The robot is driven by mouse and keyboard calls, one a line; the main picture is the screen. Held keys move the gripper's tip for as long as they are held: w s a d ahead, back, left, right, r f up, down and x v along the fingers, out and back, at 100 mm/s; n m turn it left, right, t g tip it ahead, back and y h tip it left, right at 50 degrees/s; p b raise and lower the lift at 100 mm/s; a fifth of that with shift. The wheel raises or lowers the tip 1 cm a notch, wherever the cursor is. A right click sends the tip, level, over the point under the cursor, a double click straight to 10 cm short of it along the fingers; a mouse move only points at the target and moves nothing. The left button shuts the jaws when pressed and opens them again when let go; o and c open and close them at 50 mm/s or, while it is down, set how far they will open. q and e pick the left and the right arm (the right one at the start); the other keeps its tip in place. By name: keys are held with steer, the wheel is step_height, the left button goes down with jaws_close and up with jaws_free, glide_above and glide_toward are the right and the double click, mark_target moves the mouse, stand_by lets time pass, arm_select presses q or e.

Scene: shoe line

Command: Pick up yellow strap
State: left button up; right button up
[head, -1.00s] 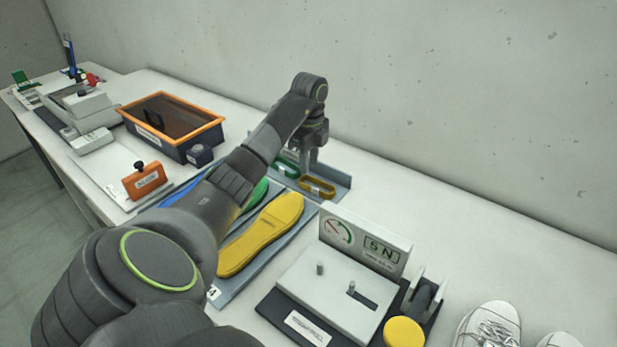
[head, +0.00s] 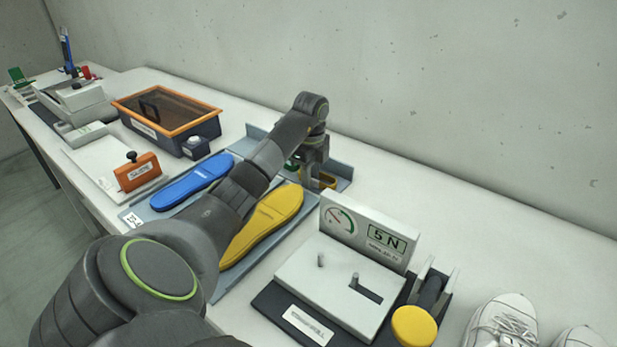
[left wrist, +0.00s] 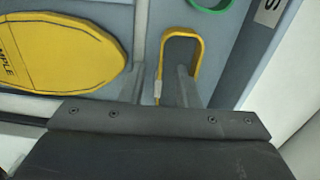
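The yellow strap (left wrist: 182,35) is a narrow loop lying on a grey-blue tray, seen in the left wrist view close to my left gripper (left wrist: 161,72). The gripper's two fingers are apart over the near part of the loop. One side of the strap runs down between them, and the gripper hides its near end. I cannot tell whether a finger touches it. In the head view my left gripper (head: 312,183) points down at the tray (head: 343,172), and a bit of the yellow strap (head: 328,183) shows beside it. My right gripper is not in view.
A green strap (left wrist: 211,4) lies just beyond the yellow one. A yellow insole (head: 264,222) and a blue insole (head: 193,182) lie nearby. A gauge fixture (head: 340,282) marked 5 N stands to the right, with white shoes (head: 502,322) beyond. An orange-rimmed bin (head: 168,118) is at the left.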

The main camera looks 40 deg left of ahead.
arm_select(q)
jaws_close()
steer(key=shift+r, duration=0.15)
